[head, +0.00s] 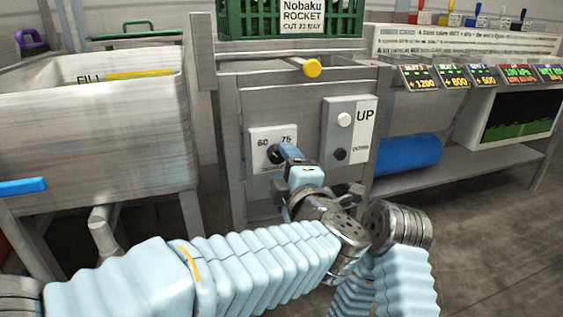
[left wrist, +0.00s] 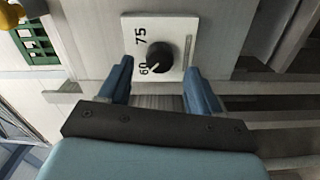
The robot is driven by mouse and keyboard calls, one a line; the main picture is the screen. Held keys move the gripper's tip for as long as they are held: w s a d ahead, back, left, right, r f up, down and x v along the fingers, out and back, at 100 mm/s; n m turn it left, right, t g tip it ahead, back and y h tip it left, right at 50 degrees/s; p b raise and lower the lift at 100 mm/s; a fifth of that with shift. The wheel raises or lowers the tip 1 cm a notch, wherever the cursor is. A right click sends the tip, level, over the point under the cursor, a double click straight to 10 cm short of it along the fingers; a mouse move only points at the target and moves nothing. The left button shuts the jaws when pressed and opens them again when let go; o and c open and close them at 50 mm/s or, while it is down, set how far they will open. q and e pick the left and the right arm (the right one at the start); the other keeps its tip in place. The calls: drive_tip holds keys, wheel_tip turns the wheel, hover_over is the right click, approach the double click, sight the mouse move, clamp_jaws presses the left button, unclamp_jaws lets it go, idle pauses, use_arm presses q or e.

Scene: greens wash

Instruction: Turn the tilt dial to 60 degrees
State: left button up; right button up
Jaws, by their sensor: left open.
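The tilt dial is a round black knob (left wrist: 160,57) on a pale plate (left wrist: 185,30) marked 60 and 75. In the left wrist view its white pointer mark is turned toward the 60. In the head view the plate (head: 259,135) is on the grey stand's front, and my gripper partly hides the knob. My left gripper (head: 281,153) is open in front of the knob. In the left wrist view its blue fingers (left wrist: 158,70) stand either side of the knob, with gaps showing; how near the tips are in depth is unclear. My right gripper is not in view.
Right of the dial is an UP panel (head: 348,133) with a white and a black button. A yellow knob (head: 313,68) sticks out above, below a green crate (head: 290,22). A white basin (head: 90,130) stands left, a blue cylinder (head: 408,154) right.

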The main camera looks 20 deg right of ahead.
use_arm(q)
drive_tip(key=s, duration=1.1)
drive_tip(key=shift+s+d+p, duration=0.2)
drive_tip(key=shift+s+p, duration=0.1)
drive_tip(key=shift+p, duration=0.1)
